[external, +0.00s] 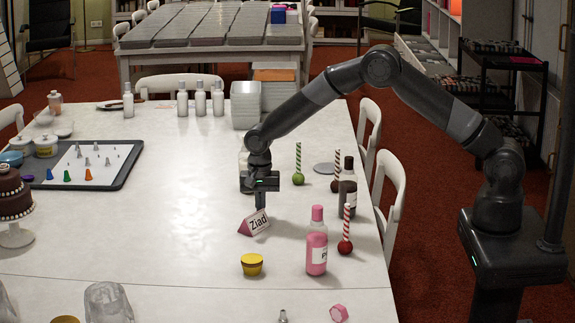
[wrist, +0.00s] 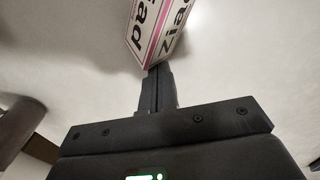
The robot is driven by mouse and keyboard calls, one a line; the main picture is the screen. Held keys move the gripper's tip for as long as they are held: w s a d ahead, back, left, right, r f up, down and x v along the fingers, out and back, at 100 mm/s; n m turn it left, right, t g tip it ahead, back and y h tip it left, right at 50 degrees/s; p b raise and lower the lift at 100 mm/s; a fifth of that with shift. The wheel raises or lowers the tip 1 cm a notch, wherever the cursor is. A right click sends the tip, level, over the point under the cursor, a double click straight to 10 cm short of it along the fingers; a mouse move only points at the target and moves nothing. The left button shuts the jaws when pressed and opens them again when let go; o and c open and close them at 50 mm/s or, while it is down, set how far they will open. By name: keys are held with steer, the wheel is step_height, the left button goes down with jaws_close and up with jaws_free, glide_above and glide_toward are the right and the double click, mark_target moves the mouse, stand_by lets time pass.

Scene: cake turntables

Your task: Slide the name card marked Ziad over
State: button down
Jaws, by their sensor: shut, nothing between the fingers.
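The name card (external: 257,222) marked Ziad is a small white tent card with pink edging. It stands on the white table, right below my gripper in the external view. In the wrist view the card (wrist: 158,30) shows at the top centre, partly cut off by the frame edge. My gripper (external: 261,204) points down with its fingers shut and empty. In the wrist view the fingertips (wrist: 158,72) are at the card's near lower corner, touching it or very close; I cannot tell which.
A yellow tub (external: 252,265) and a pink bottle (external: 317,245) stand in front of the card. A dark bottle (external: 347,190) and striped sticks (external: 298,165) stand to the right and behind. The table left of the card is clear up to a tray (external: 125,172).

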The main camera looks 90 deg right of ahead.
mark_target(259, 226)
steer(key=a, duration=1.1)
steer(key=shift+a, duration=0.1)
steer(key=d, duration=0.4)
steer(key=shift+d+r, duration=0.1)
steer(key=shift+r, duration=0.25)
step_height(259, 226, up, 9)
steer(key=w+a+r+n+t+h, duration=0.1)
steer(key=w+a+n+t, duration=0.3)
steer(key=w+a+n, duration=0.75)
steer(key=d+f+n, duration=0.1)
steer(key=f, duration=0.2)
steer(key=d+f, duration=0.1)
steer(key=f, duration=0.2)
steer(key=d+f+n, duration=0.1)
steer(key=f, duration=0.2)
steer(key=shift+w+d+f+n, duration=0.15)
steer(key=shift+w+f+n, duration=0.05)
steer(key=shift+w+n, duration=0.15)
steer(key=s, duration=0.2)
steer(key=s+a, duration=0.1)
steer(key=shift+r, duration=0.25)
steer(key=shift+s+a, duration=0.2)
steer(key=shift+s, duration=0.25)
